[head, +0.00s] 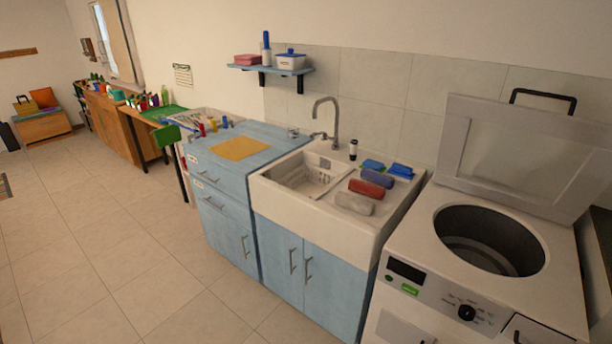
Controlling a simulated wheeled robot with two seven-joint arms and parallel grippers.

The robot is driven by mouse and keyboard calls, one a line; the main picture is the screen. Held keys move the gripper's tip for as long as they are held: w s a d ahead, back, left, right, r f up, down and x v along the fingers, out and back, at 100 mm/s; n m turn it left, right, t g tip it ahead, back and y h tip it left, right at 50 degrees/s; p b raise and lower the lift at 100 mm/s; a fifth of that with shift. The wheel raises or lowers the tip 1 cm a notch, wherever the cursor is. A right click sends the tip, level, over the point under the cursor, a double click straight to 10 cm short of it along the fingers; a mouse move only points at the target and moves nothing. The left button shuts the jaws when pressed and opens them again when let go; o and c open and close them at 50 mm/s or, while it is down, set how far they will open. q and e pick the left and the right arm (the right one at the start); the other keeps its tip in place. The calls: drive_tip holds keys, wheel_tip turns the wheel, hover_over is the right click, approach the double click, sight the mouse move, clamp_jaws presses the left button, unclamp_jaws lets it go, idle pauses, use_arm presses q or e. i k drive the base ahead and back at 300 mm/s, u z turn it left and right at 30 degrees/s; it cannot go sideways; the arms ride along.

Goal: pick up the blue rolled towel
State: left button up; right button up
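The blue rolled towel (377,178) lies on the right-hand draining side of the white sink (330,207), behind two other rolls. A dark red rolled towel (366,189) lies just in front of it, and a grey rolled towel (354,203) lies nearest the sink's front edge. Two bright blue items, one on the left (372,165) and one on the right (401,171), lie behind the blue roll; I cannot tell exactly what they are. Neither of my grippers shows in the head view.
A top-loading washer (410,222) with its lid (520,155) raised stands right of the sink. A tap (337,120) rises behind the basin. Blue cabinets (222,195) with a yellow cloth (239,148) adjoin on the left. A wall shelf (270,69) hangs above. The tiled floor (120,240) in front is clear.

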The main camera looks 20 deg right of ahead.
sight(375, 177)
drive_tip(key=u, duration=0.25)
drive_tip(key=i, duration=3.15)
drive_tip(key=z, duration=2.7)
